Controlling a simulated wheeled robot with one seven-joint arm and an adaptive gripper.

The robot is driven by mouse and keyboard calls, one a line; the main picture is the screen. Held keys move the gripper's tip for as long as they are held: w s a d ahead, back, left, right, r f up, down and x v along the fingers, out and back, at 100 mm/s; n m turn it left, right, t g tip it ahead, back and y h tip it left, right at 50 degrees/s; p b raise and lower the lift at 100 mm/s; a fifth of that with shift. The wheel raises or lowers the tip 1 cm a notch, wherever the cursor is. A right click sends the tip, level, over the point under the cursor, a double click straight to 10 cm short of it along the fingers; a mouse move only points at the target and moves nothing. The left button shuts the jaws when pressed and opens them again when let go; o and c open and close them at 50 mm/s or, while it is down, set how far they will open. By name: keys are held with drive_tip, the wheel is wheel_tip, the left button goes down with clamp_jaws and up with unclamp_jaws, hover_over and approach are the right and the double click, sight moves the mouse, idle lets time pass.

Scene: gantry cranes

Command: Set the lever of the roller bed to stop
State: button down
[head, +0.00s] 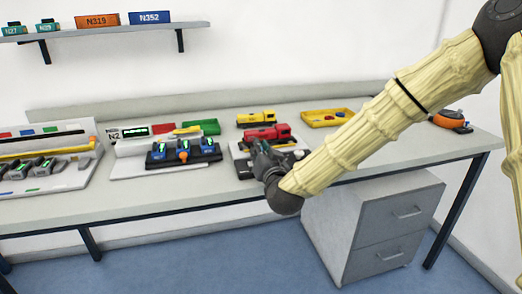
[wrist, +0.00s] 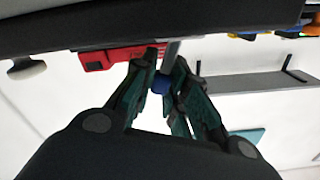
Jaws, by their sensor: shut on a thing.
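The roller bed (head: 240,153) is a grey unit on the bench, largely hidden behind my gripper, with a red truck (head: 268,133) at its back. My gripper (head: 262,152) is at its front. In the wrist view, which looks upside down, my gripper's teal fingers (wrist: 160,78) are shut on a blue knob (wrist: 161,83) on a short grey stem. I take this to be the lever; its position marks cannot be read. A white round knob (wrist: 26,69) on a stalk stands apart from the fingers. The red truck (wrist: 115,57) shows behind the blue knob.
A control unit with blue parts and an orange knob (head: 183,155) stands left of my gripper, and another station (head: 45,165) further left. A yellow truck (head: 256,118) and yellow tray (head: 326,118) are behind. A wall shelf (head: 105,30) is high at left.

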drive_tip(key=shift+s+a+r+n+p, duration=0.15)
drive_tip(key=shift+a+n+p, duration=0.25)
drive_tip(key=shift+n, duration=0.65)
drive_tip(key=shift+s+a+n+p, duration=0.15)
drive_tip(key=shift+a+n, duration=0.35)
drive_tip(key=shift+n, duration=0.55)
drive_tip(key=c, duration=1.4)
unclamp_jaws()
drive_tip(key=v, duration=1.2)
